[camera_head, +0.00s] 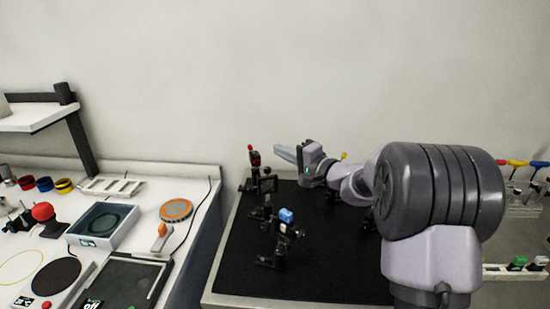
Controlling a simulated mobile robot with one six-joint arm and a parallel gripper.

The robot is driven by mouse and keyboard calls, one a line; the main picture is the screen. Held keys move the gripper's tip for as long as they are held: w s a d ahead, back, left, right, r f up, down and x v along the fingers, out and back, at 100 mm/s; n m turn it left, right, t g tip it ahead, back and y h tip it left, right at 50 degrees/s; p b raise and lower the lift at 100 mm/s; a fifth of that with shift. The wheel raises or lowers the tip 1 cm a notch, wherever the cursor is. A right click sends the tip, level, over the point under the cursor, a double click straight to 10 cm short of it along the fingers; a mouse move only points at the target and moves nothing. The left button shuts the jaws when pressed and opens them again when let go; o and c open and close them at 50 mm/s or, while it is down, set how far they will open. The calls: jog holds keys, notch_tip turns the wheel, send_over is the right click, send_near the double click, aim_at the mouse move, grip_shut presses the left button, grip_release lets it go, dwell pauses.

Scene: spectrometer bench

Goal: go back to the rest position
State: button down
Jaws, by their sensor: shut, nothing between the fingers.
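My arm reaches in from the right of the head view, over the black bench mat (330,262). My gripper (278,150) is at the end of the arm, pointing left above the back of the mat. Its fingers are shut with nothing held. It is close to a dark optic mount with a red top (254,156) in the picture, but I cannot tell whether they touch. A second mount with a blue top (286,215) stands nearer on the mat. My arm hides the right part of the mat.
A white bench at the left holds an open tray (103,224), an orange-ringed disc (176,210), a red-knobbed device (43,212) and a dark panel (125,283). A shelf (35,115) stands above it. A rack with coloured handles (517,163) is at the far right. The mat's front is clear.

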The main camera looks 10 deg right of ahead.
jog(key=shift+s+d, duration=0.2)
jog(key=shift+s, duration=0.1)
jog(key=shift+w, duration=0.1)
jog(key=s+a+g, duration=0.1)
jog(key=a, duration=0.1)
jog(key=s+a+r+n+y, duration=0.1)
jog(key=s, duration=0.1)
jog(key=s+a+r+g, duration=0.1)
jog(key=s+a, duration=0.1)
jog(key=shift+a+r+n+g, duration=0.1)
jog(key=shift+a+n+g, duration=0.2)
jog(key=shift+a+n, duration=0.1)
jog(key=s+a+n+g, duration=0.3)
jog(key=s+a+g, duration=0.35)
jog(key=s, duration=0.95)
jog(key=s+d+f+h, duration=0.1)
jog(key=s+f+h, duration=0.1)
jog(key=s, duration=0.5)
jog(key=s+d+f+n+h, duration=0.1)
jog(key=s+d+f+h, duration=0.1)
jog(key=s, duration=0.5)
jog(key=s+d+f+h, duration=0.2)
jog(key=s+f+h, duration=0.1)
jog(key=s, duration=0.5)
jog(key=shift+f+h, duration=0.2)
jog(key=shift+h, duration=0.1)
